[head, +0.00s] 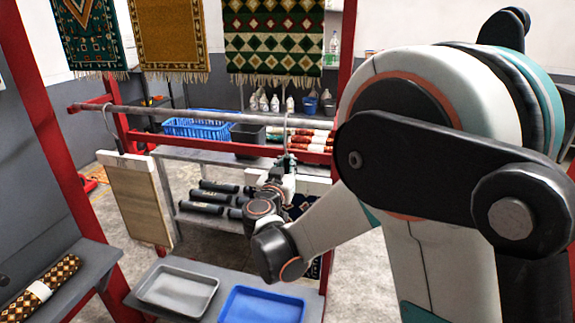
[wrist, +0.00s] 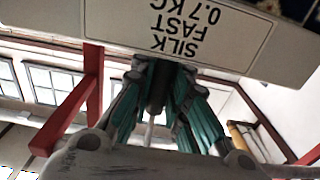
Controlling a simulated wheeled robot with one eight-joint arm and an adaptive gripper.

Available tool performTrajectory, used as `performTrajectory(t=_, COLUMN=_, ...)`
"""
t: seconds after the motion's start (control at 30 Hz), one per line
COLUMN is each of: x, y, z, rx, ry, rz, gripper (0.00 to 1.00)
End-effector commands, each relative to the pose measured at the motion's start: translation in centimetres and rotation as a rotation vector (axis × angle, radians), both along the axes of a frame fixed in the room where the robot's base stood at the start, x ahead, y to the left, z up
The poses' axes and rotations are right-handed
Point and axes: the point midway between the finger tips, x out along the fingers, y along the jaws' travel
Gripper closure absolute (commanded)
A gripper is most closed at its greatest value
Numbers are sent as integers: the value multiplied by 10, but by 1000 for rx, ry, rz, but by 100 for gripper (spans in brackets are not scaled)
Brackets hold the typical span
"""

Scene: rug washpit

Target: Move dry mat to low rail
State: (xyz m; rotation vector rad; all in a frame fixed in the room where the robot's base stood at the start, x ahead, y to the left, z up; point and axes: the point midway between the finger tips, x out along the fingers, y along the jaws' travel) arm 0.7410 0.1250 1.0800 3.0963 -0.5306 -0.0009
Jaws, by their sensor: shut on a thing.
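My gripper (head: 285,163) is shut on the top of a hanging mat, at or near its hook; the exact grip point is partly hidden. The mat has a white header bar (head: 314,185) and a dark patterned body (head: 301,203), mostly hidden behind my arm. In the wrist view its header label (wrist: 205,30) reads "SILK FAST 0.7 KG" upside down, close to my teal fingers (wrist: 165,105). The mat's thin hook (head: 286,112) rises across the low grey rail (head: 205,117); I cannot tell whether it rests on it. A beige mat (head: 139,198) hangs by a hook at the rail's left end.
Several fringed rugs (head: 172,38) hang above. Red posts (head: 50,130) frame the rail. Behind are a blue basket (head: 197,128), a black bin (head: 248,139) and dark rolls (head: 212,197). Below are a grey tray (head: 177,290), a blue tray (head: 262,306) and a patterned roll (head: 40,290).

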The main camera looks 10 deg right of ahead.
Motion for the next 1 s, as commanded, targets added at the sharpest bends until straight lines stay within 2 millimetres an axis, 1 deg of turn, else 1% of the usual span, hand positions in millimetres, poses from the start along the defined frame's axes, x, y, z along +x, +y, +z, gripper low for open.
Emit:
performTrajectory(t=0.1, x=0, y=0, z=-5, rx=0, ry=0, rz=0, gripper=100)
performTrajectory(t=0.37, x=0, y=0, z=-5, rx=0, ry=0, rz=0, gripper=100)
performTrajectory(t=0.4, x=0, y=0, z=-5, rx=0, ry=0, rz=0, gripper=82)
performTrajectory(t=0.5, x=0, y=0, z=-5, rx=0, ry=0, rz=0, gripper=61)
performTrajectory(t=0.83, x=-1, y=0, z=-5, rx=0, ry=0, rz=0, gripper=61)
performTrajectory(t=0.93, x=-6, y=3, z=-5, rx=0, ry=0, rz=1, gripper=61)
performTrajectory(t=1.0, x=-14, y=6, z=-5, rx=0, ry=0, rz=2, gripper=61)
